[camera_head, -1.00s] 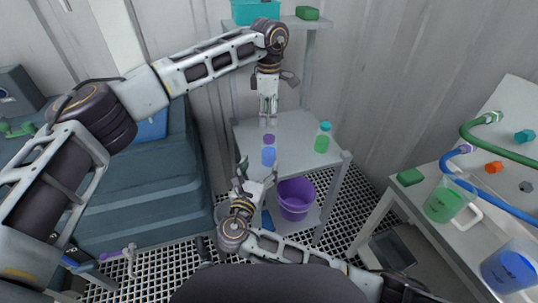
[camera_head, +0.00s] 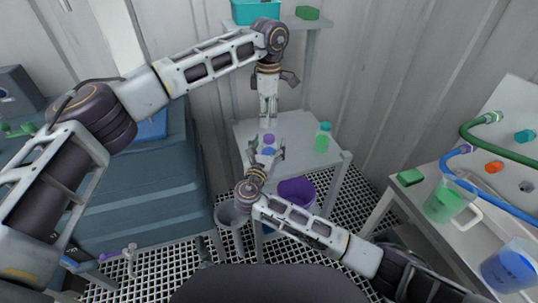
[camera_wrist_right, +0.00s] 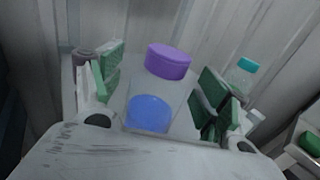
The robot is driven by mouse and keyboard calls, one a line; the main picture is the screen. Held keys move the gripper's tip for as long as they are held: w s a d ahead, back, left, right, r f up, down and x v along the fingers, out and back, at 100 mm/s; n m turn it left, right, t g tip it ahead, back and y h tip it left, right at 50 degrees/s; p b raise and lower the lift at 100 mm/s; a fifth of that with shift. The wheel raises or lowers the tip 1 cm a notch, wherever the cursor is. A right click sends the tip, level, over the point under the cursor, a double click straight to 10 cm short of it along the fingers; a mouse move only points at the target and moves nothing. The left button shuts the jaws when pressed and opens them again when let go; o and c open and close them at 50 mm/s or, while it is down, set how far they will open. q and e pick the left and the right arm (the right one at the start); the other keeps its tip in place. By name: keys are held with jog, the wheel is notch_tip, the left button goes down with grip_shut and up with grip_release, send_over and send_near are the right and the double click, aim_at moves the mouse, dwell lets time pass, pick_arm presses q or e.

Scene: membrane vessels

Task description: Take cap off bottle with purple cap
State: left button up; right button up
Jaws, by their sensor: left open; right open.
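The bottle (camera_head: 267,150) with the purple cap (camera_head: 269,139) and blue contents stands upright on the small grey table. The cap is on it; the bottle (camera_wrist_right: 149,113) and its purple cap (camera_wrist_right: 169,61) also show in the right wrist view. My right gripper (camera_head: 267,154) is open, with its fingers on either side of the bottle; I cannot tell whether they touch it. In the right wrist view its green finger pads (camera_wrist_right: 160,85) flank the bottle. My left gripper (camera_head: 268,122) is open, pointing down just above the cap, apart from it or nearly so.
A bottle with a teal cap (camera_head: 323,137) and green contents stands right of the purple-capped one on the small table (camera_head: 299,128). A purple bucket (camera_head: 297,191) sits below. A bench at right holds a green beaker (camera_head: 445,204), a blue beaker (camera_head: 510,267) and hoses.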

jog(key=shift+w, duration=0.2)
jog(key=shift+c, duration=0.4)
jog(key=c, duration=1.5)
pick_arm(q)
jog(key=shift+o, duration=0.9)
pick_arm(e)
grip_shut()
pick_arm(q)
notch_tip(320, 180, up, 4)
jog(key=m+h, duration=0.1)
jog(key=m, duration=0.1)
send_over(269, 137)
jog(key=a, duration=0.2)
jog(key=shift+w+d+r, duration=0.1)
jog(key=shift+w+d, duration=0.1)
jog(key=shift+w, duration=0.1)
jog(key=shift+s+d+f, duration=0.1)
jog(key=shift+d+f, duration=0.15)
jog(key=shift+f, duration=1.75)
jog(key=shift+s+d+f, duration=0.1)
jog(key=shift+d+f, duration=0.1)
jog(key=shift+f, duration=1.75)
jog(key=shift+d+f, duration=0.25)
jog(key=shift+f, duration=1.75)
